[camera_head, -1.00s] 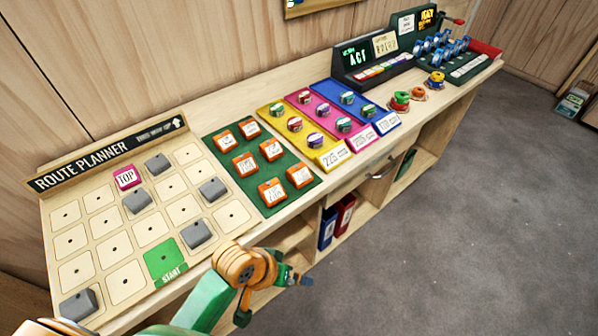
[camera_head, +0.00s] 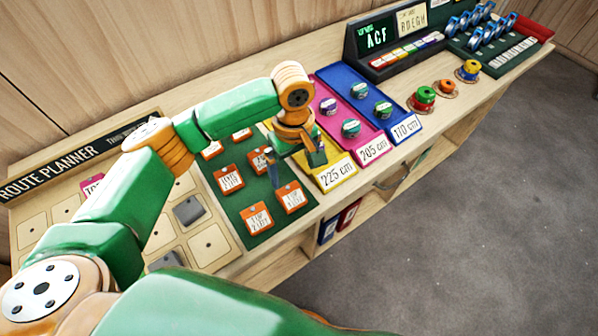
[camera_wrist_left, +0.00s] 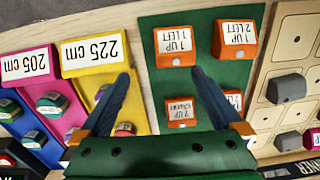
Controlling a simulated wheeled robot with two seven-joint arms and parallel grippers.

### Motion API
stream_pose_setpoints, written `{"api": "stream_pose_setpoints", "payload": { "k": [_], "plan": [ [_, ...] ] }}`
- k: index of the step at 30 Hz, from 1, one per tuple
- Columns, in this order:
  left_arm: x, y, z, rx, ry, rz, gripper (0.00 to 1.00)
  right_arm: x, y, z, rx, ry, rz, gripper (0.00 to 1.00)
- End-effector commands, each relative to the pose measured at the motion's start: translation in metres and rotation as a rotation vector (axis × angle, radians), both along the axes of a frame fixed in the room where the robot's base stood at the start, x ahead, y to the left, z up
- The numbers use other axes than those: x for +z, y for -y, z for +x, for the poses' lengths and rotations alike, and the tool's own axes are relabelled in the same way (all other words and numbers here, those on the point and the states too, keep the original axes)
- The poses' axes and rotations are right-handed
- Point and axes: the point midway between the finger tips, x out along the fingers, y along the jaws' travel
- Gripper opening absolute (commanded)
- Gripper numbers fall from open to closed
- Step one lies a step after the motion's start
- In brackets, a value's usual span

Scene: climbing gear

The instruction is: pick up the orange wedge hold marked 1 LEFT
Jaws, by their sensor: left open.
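Several orange wedge holds lie on a green mat (camera_head: 234,210). The front right wedge (camera_head: 290,196) has a label that seems to read 1 UP 1 LEFT; it shows more clearly in the left wrist view (camera_wrist_left: 175,46). The front left wedge (camera_head: 257,217) seems to read 1 UP 2 LEFT. Labels further back are hard to read. My left gripper (camera_head: 296,168) is open and empty over the mat's right side, behind the front right wedge. In the left wrist view its fingertips (camera_wrist_left: 160,75) are spread, apart from that wedge. My right gripper is out of view.
Yellow, magenta and blue trays (camera_head: 378,118) with round holds stand right of the mat. The route planner board (camera_head: 209,246) with grey blocks is on the left, partly hidden by my arm. Stacked coloured rings (camera_head: 424,98) sit further right.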

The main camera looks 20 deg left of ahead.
Motion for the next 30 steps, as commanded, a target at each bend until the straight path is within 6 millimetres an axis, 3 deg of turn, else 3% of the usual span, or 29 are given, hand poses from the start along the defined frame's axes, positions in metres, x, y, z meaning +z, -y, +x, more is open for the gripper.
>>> {"api": "stream_pose_setpoints", "payload": {
  "k": [7,15,17,25,30],
  "plan": [
    [-0.047,0.001,-0.005,-0.003,-0.005,0.000,1.00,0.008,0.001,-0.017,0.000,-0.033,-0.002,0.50],
    [-0.055,0.001,-0.005,-0.006,0.000,-0.002,1.00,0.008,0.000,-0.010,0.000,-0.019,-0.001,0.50],
    [-0.055,0.001,-0.005,-0.007,0.000,-0.002,0.86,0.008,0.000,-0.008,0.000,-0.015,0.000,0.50],
    [-0.055,0.001,-0.005,-0.007,0.000,-0.002,0.14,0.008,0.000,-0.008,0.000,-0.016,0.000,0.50],
    [-0.054,0.001,-0.005,-0.007,0.000,-0.002,0.11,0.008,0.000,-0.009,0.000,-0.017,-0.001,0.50]
  ]
}}
